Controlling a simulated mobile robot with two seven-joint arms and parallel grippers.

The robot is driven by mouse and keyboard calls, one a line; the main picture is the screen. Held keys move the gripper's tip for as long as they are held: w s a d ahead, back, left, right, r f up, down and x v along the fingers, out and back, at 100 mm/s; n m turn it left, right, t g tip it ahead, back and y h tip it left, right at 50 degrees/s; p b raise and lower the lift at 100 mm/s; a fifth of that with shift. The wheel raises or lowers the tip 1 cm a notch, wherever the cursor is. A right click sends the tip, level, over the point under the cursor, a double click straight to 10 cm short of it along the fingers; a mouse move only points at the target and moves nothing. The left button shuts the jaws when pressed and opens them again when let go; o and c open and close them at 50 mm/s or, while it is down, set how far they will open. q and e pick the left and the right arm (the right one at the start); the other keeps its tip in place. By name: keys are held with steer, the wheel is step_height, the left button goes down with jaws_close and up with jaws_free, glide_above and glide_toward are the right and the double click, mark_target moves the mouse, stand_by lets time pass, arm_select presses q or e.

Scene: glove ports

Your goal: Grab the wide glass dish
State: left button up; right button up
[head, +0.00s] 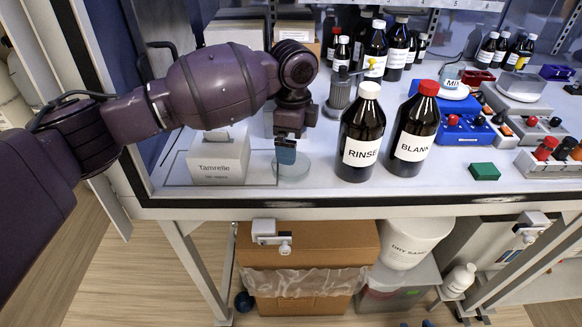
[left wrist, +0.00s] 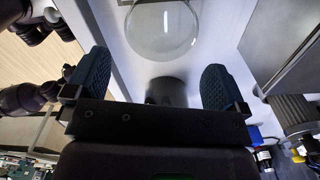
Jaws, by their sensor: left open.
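The wide glass dish (head: 294,172) is clear and round, and lies on the white bench top near its front edge, right of the Tamrelle box. My left gripper (head: 286,153) comes down over the dish from above and hides part of it. In the left wrist view, the gripper's two blue pads (left wrist: 155,82) stand wide apart with nothing between them. The dish (left wrist: 162,38) lies beyond the fingertips there, roughly between them, its top cut off by the picture edge. I cannot tell the exact gap to its rim. My right gripper is not in view.
The white Tamrelle box (head: 218,160) stands close left of the dish. A grey ribbed cylinder (head: 338,97), the RINSE bottle (head: 361,135) and the BLANK bottle (head: 413,135) stand to the right. More bottles and equipment crowd the back and right. Bare bench lies between dish and RINSE bottle.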

mark_target(294, 169)
arm_select(q)
steer(key=shift+d+f, duration=0.15)
steer(key=shift+f, duration=3.25)
steer(key=shift+c, duration=0.5)
steer(key=shift+r, duration=0.15)
steer(key=c, duration=0.5)
